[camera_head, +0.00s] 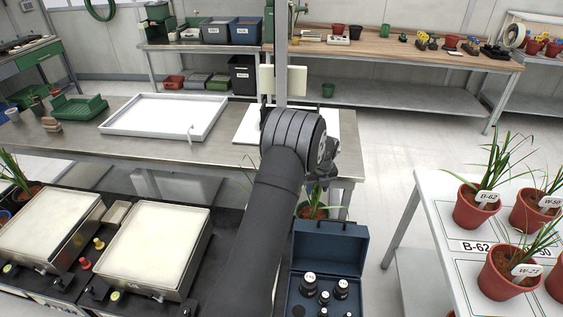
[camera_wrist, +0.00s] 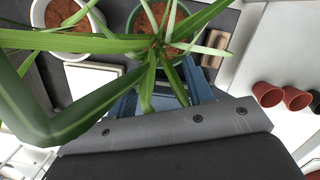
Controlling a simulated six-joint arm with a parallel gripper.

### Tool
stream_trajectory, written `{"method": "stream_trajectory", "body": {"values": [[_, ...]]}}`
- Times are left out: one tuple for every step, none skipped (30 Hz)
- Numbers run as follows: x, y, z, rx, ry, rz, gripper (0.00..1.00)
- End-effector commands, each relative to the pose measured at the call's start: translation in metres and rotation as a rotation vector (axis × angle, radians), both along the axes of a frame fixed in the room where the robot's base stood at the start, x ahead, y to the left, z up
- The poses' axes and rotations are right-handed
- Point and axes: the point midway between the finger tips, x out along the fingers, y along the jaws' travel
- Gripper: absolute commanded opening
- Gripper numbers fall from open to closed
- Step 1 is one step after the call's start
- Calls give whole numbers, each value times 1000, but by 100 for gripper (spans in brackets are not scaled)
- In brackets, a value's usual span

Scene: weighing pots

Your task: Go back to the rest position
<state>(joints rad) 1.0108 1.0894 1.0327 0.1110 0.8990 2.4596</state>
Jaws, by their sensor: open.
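My gripper (camera_head: 328,162) is at the end of my dark arm, raised over the near edge of the steel bench in the head view. The wrist hides most of it, and its fingers are hard to make out. It is open, and I see nothing held in it. A potted plant (camera_head: 314,209) stands below and behind the arm, partly hidden. In the wrist view, long green leaves (camera_wrist: 155,45) cross close in front of the camera, with a pot rim around their base. Whether they touch my gripper I cannot tell.
An open blue case (camera_head: 330,250) with black weights lies below my wrist. Two pale-topped scales (camera_head: 152,250) stand at left. A white tray (camera_head: 165,116) lies on the steel bench (camera_head: 75,145). Labelled potted plants (camera_head: 477,205) fill the white table at right. Floor between is clear.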

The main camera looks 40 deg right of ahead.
Motion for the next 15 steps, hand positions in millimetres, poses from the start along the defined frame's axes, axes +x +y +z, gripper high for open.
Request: {"method": "stream_trajectory", "body": {"values": [[0,0,-4,2,1,0,47],[1,0,-7,3,1,0,47],[1,0,-11,3,2,0,47],[2,0,-15,3,2,0,47],[3,0,-20,3,1,0,47],[3,-1,-27,3,1,0,47],[4,-1,-32,3,1,0,47],[5,-1,-38,3,1,0,47],[6,-2,-46,3,2,0,47],[7,-2,-52,3,2,0,47],[8,-2,-57,2,1,1,47],[9,-3,-65,2,2,1,47],[10,-3,-70,2,2,1,47],[10,-3,-76,3,2,1,47],[11,-4,-84,3,2,1,47]]}}
